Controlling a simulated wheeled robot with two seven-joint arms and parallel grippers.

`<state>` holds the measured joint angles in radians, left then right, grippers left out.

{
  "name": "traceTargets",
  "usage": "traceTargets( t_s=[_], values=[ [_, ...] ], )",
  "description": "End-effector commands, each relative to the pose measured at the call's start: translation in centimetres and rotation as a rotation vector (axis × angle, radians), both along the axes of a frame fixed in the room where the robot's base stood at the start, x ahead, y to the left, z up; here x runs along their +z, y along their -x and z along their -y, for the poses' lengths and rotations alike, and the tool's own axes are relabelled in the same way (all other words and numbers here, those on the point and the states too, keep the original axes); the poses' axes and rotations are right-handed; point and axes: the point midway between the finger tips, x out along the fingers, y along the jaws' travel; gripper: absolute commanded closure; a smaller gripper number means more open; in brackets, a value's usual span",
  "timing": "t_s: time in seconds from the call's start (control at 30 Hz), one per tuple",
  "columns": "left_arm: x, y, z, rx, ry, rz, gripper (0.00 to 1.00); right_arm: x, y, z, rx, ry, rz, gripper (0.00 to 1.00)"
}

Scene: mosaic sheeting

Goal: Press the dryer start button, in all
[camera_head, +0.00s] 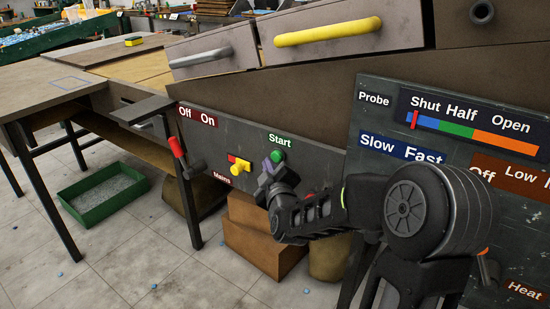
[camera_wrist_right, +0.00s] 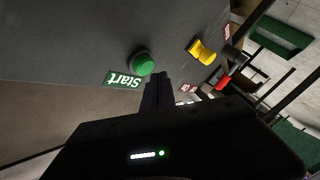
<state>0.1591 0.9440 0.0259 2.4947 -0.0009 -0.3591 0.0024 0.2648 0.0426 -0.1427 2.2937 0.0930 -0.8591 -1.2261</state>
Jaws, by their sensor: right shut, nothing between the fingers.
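The green start button (camera_head: 277,156) is on the dark front panel, under the white word Start. It also shows in the right wrist view as a round green cap (camera_wrist_right: 143,62) beside the upside-down Start label (camera_wrist_right: 124,80). My right gripper (camera_head: 266,175) is shut and empty, with its fingertips just below and in front of the button. In the right wrist view the dark fingers (camera_wrist_right: 157,82) end close to the button's edge. I cannot tell whether they touch it. My left gripper is not in view.
A yellow switch (camera_head: 240,166) marked Mains and a red-handled lever (camera_head: 179,148) under Off/On are left of the button. A control panel (camera_head: 362,172) with Probe, Slow and Fast labels stands at right. Brown boxes (camera_head: 262,247) and a green tray (camera_head: 103,196) are on the floor.

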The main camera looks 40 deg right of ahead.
Motion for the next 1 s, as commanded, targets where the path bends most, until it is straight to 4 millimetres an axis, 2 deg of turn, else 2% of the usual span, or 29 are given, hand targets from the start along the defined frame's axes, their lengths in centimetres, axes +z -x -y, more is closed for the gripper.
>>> traceTargets(
  t_s=[0.37, 0.8, 1.0],
  values=[
    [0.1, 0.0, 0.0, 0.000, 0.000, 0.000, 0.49, 0.0, 0.1, -0.4, 0.001, -0.001, 0.000, 1.00],
    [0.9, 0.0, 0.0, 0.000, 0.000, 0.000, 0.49, 0.1, 1.2, -4.3, 0.003, -0.001, 0.000, 1.00],
    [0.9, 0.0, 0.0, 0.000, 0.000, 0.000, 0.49, 0.0, 1.5, -4.8, 0.000, 0.000, 0.000, 1.00]
  ],
)
